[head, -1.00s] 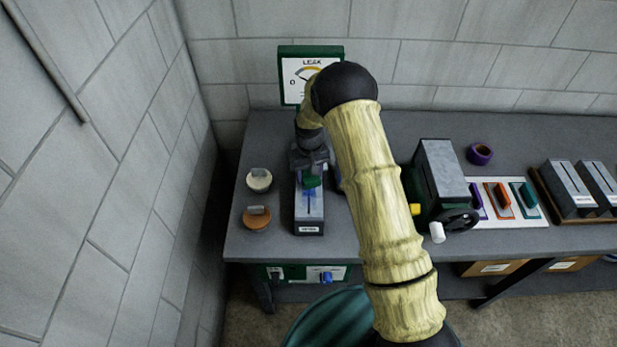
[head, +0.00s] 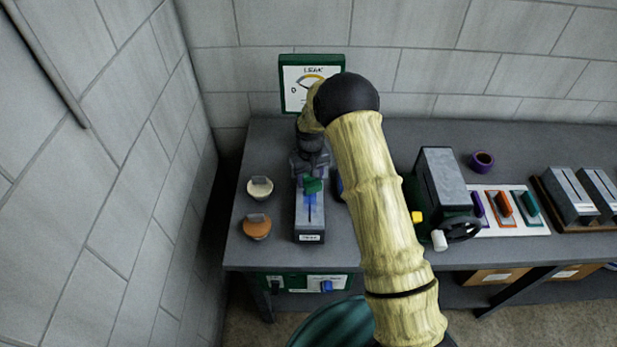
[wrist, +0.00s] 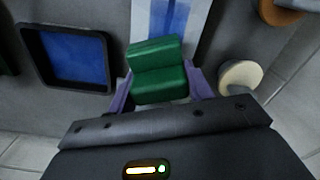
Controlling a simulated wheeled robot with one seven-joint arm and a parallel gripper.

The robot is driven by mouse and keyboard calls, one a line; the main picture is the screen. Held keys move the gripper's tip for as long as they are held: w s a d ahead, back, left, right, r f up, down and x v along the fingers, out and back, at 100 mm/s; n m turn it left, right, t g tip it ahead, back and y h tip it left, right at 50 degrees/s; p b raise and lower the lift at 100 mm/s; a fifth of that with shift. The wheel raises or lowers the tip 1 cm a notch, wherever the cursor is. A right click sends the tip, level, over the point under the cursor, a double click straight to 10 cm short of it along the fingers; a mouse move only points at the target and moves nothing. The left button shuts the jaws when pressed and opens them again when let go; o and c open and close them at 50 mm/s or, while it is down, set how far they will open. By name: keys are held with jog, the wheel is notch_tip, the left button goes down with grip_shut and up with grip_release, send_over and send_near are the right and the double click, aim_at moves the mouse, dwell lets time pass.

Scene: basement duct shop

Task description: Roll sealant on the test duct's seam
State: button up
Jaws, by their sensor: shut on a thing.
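The test duct (head: 309,225) is a long grey box lying lengthwise on the bench, with a dark seam line down its top and a label on its near end. My gripper (head: 312,176) is above the far half of the duct. It is shut on a green tool (wrist: 158,72), also seen in the head view (head: 313,186). A blue strip (wrist: 168,18) runs along the duct's top just past the tool; whether the tool touches the duct is unclear. A black-rimmed tray of blue sealant (wrist: 70,60) sits beside the duct, mostly hidden by my arm in the head view.
A cream-topped pot (head: 259,187) and an orange-topped pot (head: 257,227) stand left of the duct. A leak gauge (head: 308,80) stands behind it. A cranked machine (head: 445,185), a purple roll (head: 482,161) and a white board with coloured tools (head: 512,222) are to the right.

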aim_at(310, 186)
jog(key=shift+s+r, duration=0.1)
jog(key=shift+s, duration=1.4)
jog(key=shift+s+a, duration=0.1)
jog(key=shift+s, duration=1.75)
jog(key=shift+s+f, duration=0.15)
jog(key=shift+s, duration=0.8)
jog(key=shift+s+f, duration=0.1)
jog(key=shift+s, duration=0.8)
jog(key=shift+s, duration=0.25)
jog(key=shift+s+a+r+b, duration=0.1)
jog(key=shift+s+b, duration=0.25)
jog(key=shift+s, duration=1.2)
